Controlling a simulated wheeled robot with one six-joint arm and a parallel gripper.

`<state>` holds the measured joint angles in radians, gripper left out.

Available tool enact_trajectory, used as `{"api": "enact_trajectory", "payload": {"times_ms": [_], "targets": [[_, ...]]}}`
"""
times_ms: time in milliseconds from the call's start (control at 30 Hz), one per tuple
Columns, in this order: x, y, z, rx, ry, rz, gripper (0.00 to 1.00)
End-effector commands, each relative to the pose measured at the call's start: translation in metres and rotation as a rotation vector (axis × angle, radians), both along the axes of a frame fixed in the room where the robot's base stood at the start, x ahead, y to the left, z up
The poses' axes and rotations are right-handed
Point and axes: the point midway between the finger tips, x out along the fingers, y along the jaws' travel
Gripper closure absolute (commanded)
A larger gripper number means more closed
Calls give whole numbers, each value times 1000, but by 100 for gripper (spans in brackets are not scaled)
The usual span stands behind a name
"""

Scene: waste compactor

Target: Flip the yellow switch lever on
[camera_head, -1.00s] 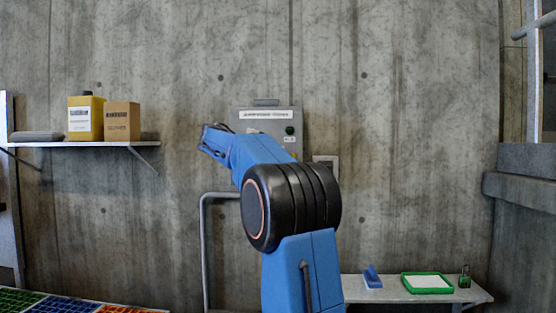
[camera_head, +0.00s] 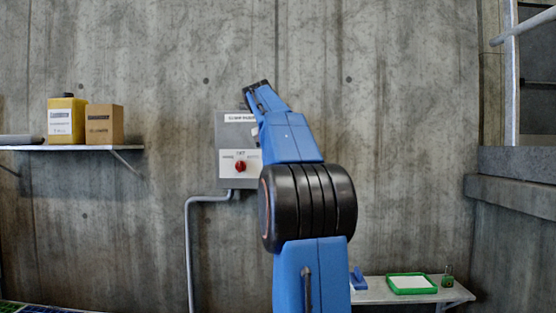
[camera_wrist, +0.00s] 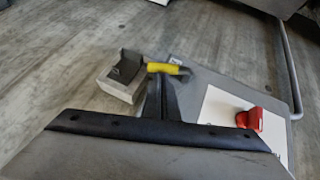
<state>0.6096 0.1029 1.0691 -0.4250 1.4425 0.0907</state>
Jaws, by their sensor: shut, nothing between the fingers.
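The yellow switch lever (camera_wrist: 167,68) shows in the wrist view, sticking out beside a grey open-sided housing (camera_wrist: 122,76). In the head view the lever is hidden behind my arm. My gripper (camera_wrist: 160,88) is shut and empty. In the wrist view its fingertips appear right by the lever and overlap its lower edge; I cannot tell if they touch. In the head view my gripper (camera_head: 257,88) is raised in front of the top of the grey control box (camera_head: 228,197) on the wall.
A red rotary knob (camera_head: 240,166) sits on a white plate on the box's front; it also shows in the wrist view (camera_wrist: 249,118). A conduit (camera_head: 188,240) runs down the wall. A shelf (camera_head: 70,148) at left holds a yellow jug (camera_head: 66,120) and a carton (camera_head: 104,124).

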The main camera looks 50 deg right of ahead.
Motion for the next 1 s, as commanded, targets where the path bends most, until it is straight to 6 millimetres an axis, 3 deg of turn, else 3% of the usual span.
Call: {"api": "enact_trajectory", "payload": {"times_ms": [367, 1000], "targets": [[-12, -10, -11, 173, -200, -2, 100], [-15, -13, -18, 169, -191, -1, 100]]}}
